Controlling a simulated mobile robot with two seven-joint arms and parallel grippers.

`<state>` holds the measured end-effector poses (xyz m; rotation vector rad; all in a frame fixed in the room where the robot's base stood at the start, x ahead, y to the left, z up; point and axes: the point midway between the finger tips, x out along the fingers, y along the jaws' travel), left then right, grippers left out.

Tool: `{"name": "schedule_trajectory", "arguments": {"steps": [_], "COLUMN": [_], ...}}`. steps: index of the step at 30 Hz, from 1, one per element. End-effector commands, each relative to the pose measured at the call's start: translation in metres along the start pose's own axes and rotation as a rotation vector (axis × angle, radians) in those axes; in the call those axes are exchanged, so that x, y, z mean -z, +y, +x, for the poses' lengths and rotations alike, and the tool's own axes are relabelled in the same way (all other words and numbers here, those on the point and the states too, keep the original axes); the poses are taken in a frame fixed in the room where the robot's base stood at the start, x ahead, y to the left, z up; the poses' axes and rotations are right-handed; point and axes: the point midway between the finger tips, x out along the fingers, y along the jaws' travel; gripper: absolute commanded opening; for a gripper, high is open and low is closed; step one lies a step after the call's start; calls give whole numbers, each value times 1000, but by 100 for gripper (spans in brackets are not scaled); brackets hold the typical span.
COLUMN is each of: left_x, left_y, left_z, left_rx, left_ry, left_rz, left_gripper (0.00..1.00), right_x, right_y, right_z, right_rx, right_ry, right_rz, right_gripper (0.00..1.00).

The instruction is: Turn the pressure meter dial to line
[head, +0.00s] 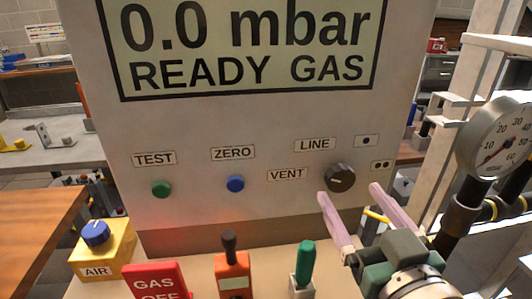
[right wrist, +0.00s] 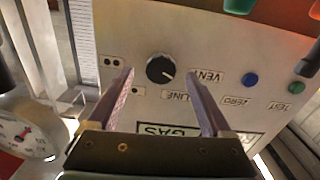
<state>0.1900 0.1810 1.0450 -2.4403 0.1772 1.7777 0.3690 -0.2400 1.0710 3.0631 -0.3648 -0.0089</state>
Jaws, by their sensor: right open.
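The black pressure meter dial (head: 340,177) is a round knob on the lower right of the white meter panel. It also shows in the right wrist view (right wrist: 160,69). The LINE label (head: 314,144) is above and left of it, and the VENT label (head: 287,174) is at its left. In the wrist view the dial's white mark points roughly toward VENT. My right gripper (head: 348,192) is open, with its two pale pink fingers toward the panel. In the wrist view the dial appears between the fingertips, with a gap on each side; contact cannot be made out. My left gripper is not seen.
A green TEST button (head: 161,189) and a blue ZERO button (head: 235,183) sit left of the dial. Below stand a yellow AIR valve (head: 100,255), a red GAS block (head: 155,282), an orange lever (head: 231,275) and a green lever (head: 304,260). A round gauge (head: 496,142) is at right.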

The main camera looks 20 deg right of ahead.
Motion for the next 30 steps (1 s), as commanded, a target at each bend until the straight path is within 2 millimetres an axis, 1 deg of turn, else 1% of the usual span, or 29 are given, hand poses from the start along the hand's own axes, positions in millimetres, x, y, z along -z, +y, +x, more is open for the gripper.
{"name": "schedule_trajectory", "arguments": {"steps": [1, 6, 9, 17, 30], "left_x": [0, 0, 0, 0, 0], "left_y": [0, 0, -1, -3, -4], "left_z": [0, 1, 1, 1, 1], "left_rx": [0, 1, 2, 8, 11], "left_ry": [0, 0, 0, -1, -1], "left_rz": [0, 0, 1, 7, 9], "left_gripper": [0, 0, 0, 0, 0], "right_x": [1, 0, 0, 0, 0], "right_y": [0, 0, 0, 0, 0], "right_z": [9, 27, 32, 32, 32], "right_rx": [0, 1, 1, 1, 1], "right_ry": [3, 0, -1, -1, -1], "right_rz": [-1, 0, -1, 0, 0], "right_gripper": [84, 84, 84, 83, 33]}}
